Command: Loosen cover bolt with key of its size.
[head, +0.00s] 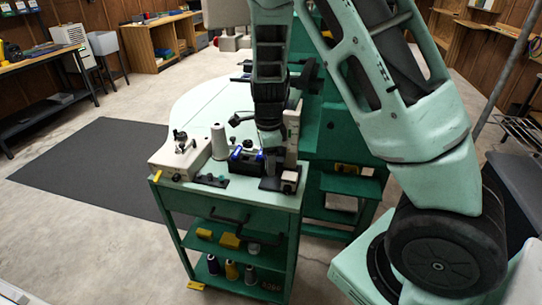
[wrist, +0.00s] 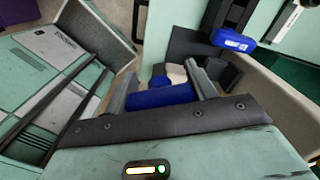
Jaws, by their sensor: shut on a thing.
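My gripper (head: 268,148) reaches down over the cart top, in front of the sewing machine. In the wrist view its two grey fingers (wrist: 160,88) are shut on a blue handle (wrist: 158,96), which looks like a key's grip. The shaft of this key is hidden. A second blue handle (wrist: 235,40) sits in a black holder beyond the fingers. In the head view a dark holder with blue parts (head: 243,158) stands just left of my gripper. I cannot make out the cover bolt, and I cannot tell the key sizes.
A white thread cone (head: 219,142) and a cream box with knobs (head: 180,156) stand left on the cart top (head: 215,102). A small dark block with a pale face (head: 289,182) is at the front right. Thread spools stand on the lower shelf (head: 240,282). Floor on the left is clear.

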